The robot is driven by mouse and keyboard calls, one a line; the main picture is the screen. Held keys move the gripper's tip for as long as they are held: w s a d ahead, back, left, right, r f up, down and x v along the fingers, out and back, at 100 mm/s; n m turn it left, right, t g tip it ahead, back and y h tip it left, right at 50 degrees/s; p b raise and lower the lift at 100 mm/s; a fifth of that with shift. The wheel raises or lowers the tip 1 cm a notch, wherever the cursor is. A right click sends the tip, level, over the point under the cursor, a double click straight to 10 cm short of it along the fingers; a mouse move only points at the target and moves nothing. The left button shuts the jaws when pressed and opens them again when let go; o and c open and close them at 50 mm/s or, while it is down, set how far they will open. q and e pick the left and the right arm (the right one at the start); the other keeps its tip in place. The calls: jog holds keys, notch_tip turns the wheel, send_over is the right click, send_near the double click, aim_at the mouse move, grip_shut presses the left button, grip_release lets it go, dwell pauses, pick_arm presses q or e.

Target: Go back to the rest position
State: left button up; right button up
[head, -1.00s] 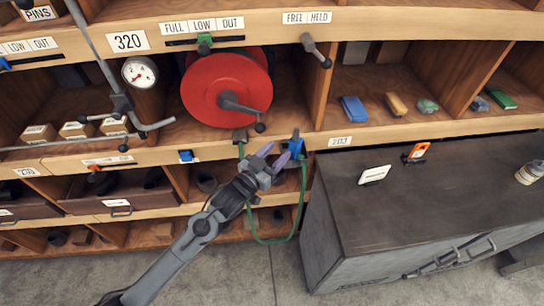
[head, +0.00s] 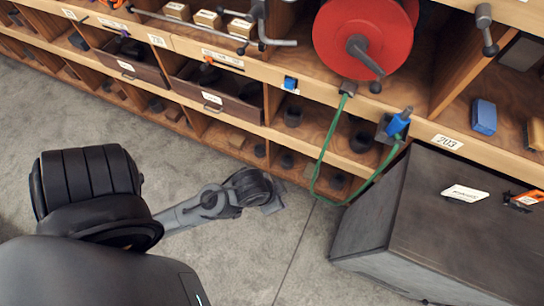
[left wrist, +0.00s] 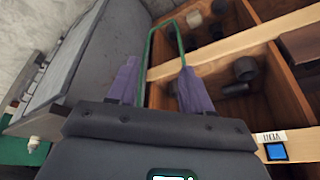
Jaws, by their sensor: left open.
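My left arm reaches in from the lower left in the head view, with its left gripper (head: 272,203) over the grey floor, in front of the shelves and apart from them. The fingers are hard to make out there. In the left wrist view the two purple fingers of the left gripper (left wrist: 158,82) are spread apart, with nothing held between them. A green hose (head: 318,165) hangs in a loop from the shelf edge, right of the gripper. The hose (left wrist: 151,50) also shows beyond the fingers in the left wrist view. My right gripper is in neither view.
A wooden shelf unit (head: 285,70) runs across the back, with a red reel (head: 340,30) and a blue fitting (head: 398,122) at its edge. A dark grey chest (head: 420,215) stands at the right. The floor (head: 245,265) around the gripper is clear.

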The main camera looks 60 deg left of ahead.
pick_arm(q)
jog(key=shift+s+g, duration=0.3)
jog(key=shift+s, duration=0.5)
notch_tip(320, 180, up, 24)
jog(key=p, duration=2.4)
jog(key=shift+r, duration=0.25)
